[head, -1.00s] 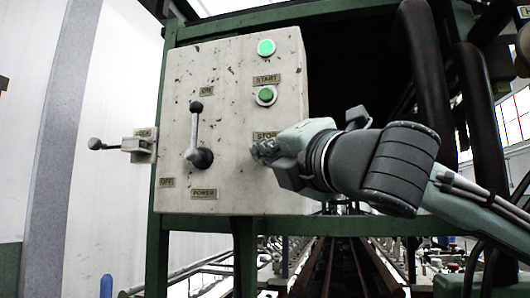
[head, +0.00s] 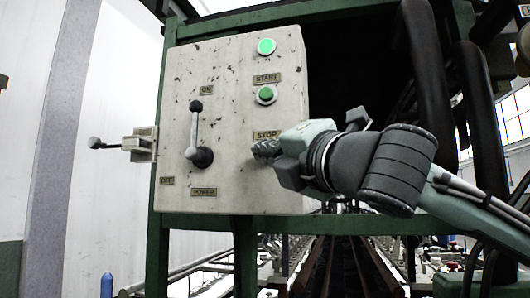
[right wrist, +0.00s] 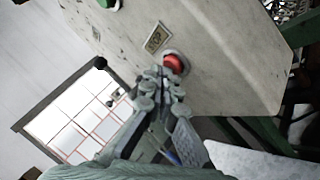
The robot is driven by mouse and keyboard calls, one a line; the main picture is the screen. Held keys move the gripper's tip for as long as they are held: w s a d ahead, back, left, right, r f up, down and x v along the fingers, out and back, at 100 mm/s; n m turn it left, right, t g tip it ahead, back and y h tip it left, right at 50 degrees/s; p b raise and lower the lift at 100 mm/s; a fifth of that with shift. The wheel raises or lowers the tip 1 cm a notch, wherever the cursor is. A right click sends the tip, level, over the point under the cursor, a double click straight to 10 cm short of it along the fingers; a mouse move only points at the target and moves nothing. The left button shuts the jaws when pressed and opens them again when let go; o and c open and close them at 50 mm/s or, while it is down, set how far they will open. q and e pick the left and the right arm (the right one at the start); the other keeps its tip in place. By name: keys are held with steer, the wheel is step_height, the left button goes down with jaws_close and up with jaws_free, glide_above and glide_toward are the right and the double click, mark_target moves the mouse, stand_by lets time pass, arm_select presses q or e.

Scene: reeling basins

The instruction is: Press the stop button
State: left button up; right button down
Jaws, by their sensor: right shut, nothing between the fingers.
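The red stop button (right wrist: 174,63) shows in the right wrist view, beside its label plate (right wrist: 157,38), on the pale control box. In the head view the STOP label (head: 267,135) is visible, but the button below it is hidden behind my right gripper (head: 264,150). My right gripper is shut and empty, with its fingertips (right wrist: 160,74) right at the lower edge of the button in the wrist view. I cannot tell whether they touch it. My left gripper is not in view.
The control box (head: 235,180) also carries a green start button (head: 266,95), a green lamp (head: 266,47), and a power lever (head: 197,135). A side lever (head: 110,144) sticks out left. Dark pipes (head: 425,60) stand at the right.

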steer(key=shift+w, duration=0.15)
stand_by(0.3)
steer(key=shift+s+a, duration=0.2)
steer(key=shift+s, duration=0.7)
steer(key=s, duration=0.1)
steer(key=s+a, duration=0.1)
steer(key=s, duration=0.2)
steer(key=shift+s+a, duration=0.3)
steer(key=shift+s, duration=0.05)
stand_by(0.5)
